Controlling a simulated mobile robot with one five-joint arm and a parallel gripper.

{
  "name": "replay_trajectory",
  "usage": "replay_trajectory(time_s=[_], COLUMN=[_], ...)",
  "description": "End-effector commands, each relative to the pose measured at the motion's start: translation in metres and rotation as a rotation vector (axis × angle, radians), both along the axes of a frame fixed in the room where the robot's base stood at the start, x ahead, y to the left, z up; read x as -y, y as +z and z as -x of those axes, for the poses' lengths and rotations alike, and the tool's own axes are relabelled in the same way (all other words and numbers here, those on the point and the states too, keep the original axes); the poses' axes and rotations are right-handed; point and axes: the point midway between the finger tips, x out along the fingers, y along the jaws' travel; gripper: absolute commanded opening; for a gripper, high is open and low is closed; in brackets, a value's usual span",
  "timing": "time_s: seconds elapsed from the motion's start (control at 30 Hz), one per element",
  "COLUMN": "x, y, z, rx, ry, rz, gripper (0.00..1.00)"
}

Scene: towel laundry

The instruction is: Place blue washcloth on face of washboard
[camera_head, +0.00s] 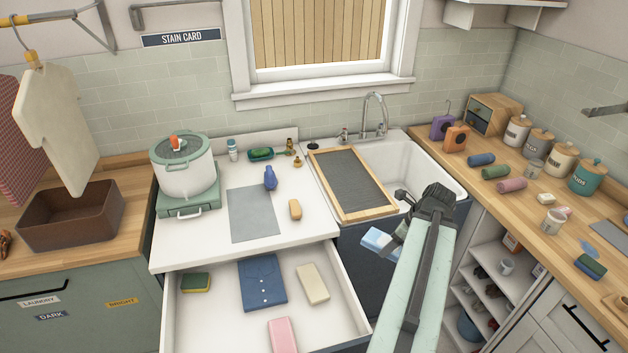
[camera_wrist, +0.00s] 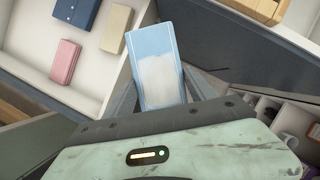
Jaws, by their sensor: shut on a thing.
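The blue washcloth (camera_head: 379,239) is folded flat and has a pale white patch. It also shows in the wrist view (camera_wrist: 157,65), sticking out from between the fingers. My gripper (camera_head: 398,232) is shut on the washcloth and holds it in the air, in front of the sink cabinet and right of the open drawer. The washboard (camera_head: 352,180) has a wooden frame and a dark grey ribbed face. It lies across the left side of the white sink, behind my gripper and apart from the cloth. Its face is bare.
The open drawer (camera_head: 348,311) holds a folded blue shirt (camera_head: 262,282), a beige cloth (camera_head: 312,284), a pink cloth (camera_head: 282,335) and a sponge (camera_head: 195,282). The faucet (camera_head: 375,115) stands behind the sink (camera_head: 413,170). A white pot (camera_head: 184,165) is at left. Rolled cloths and jars crowd the right counter.

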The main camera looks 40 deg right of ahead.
Motion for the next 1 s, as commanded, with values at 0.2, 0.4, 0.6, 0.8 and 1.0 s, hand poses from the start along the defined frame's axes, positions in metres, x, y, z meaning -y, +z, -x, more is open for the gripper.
replay_trajectory(time_s=[0.2,0.4,0.6,0.8,1.0], x=[0.003,0.008,0.031,0.046,0.039], y=[0.000,0.001,0.005,0.011,0.014], z=[0.003,-0.001,-0.066,-0.183,-0.276], rx=[0.000,-0.001,-0.002,-0.003,0.001], ry=[-0.008,-0.027,-0.173,-0.416,-0.606], rz=[0.000,0.000,0.002,0.003,0.004], gripper=[0.18,0.18,0.18,0.18,0.18])
